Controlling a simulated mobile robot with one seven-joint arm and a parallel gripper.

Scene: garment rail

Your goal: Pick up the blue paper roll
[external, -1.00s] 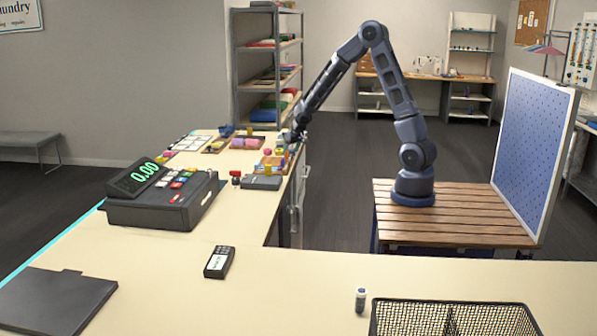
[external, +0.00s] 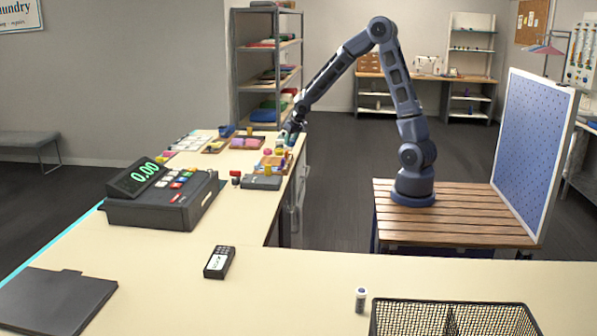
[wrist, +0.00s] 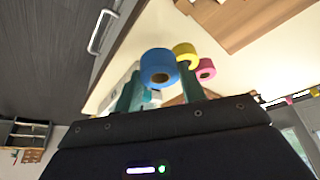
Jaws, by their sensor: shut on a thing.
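The blue paper roll (wrist: 158,67) is a short cylinder with a brown core hole, seen in the wrist view at the tips of my fingers. My gripper (wrist: 158,84) is shut on it, with one teal finger to its left and one to its right. In the external view my gripper (external: 288,135) is over the far right edge of the counter, by the tray of rolls. The roll itself is too small there to make out clearly.
A yellow roll (wrist: 186,48) and a pink roll (wrist: 206,71) are close to the right of the blue one in the wrist view. A wooden tray (wrist: 245,25) lies beyond. In the external view a dark box (external: 261,182) and a cash register (external: 165,203) stand nearer on the counter.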

